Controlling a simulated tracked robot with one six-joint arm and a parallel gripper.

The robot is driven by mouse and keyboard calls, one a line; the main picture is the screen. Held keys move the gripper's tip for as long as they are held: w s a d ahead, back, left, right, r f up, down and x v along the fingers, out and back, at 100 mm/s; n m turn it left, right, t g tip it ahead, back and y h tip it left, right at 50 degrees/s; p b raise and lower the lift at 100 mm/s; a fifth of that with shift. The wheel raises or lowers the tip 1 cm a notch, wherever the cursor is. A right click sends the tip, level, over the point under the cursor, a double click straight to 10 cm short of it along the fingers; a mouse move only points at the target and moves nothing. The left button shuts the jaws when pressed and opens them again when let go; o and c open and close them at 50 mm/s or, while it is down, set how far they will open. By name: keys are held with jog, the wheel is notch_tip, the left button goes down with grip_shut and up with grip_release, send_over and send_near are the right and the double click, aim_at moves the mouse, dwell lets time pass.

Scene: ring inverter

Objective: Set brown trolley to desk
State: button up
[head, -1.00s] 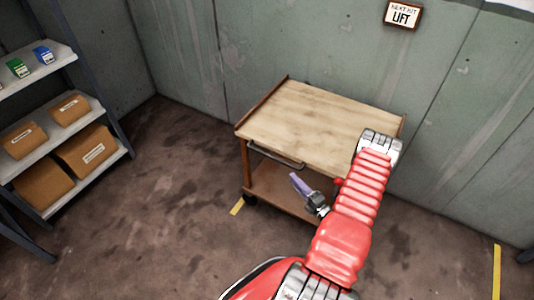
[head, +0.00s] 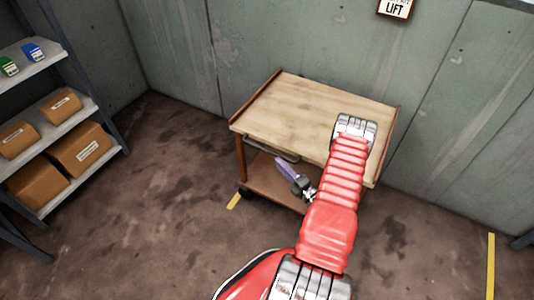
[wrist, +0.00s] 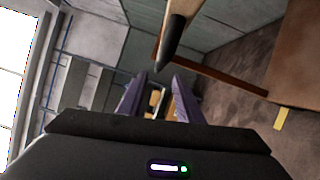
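The brown trolley (head: 318,107) stands against the wall in the head view, with a pale wooden top, brown rims and a lower shelf (head: 272,182). A grey bar handle (head: 268,149) runs along its front side, below the top. My gripper (head: 285,165), with purple fingers, is just in front of the handle, partly behind my red arm. Brown trolley parts (wrist: 303,60) show at upper right there. A dark-tipped bar (wrist: 172,38) shows just beyond the fingers. No desk is visible.
A metal shelf rack (head: 75,115) with cardboard boxes (head: 80,150) stands at the left. A "LIFT" sign (head: 395,8) hangs on the wall. Yellow floor marks (head: 234,201) lie near the trolley. Floor between rack and trolley is clear.

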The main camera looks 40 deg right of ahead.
aim_at(268, 152)
jog(key=w, duration=0.9)
jog(key=shift+w+d+r, duration=0.1)
jog(key=shift+d+r, duration=0.1)
jog(key=shift+r, duration=0.15)
jog(key=shift+c, duration=0.6)
grip_shut()
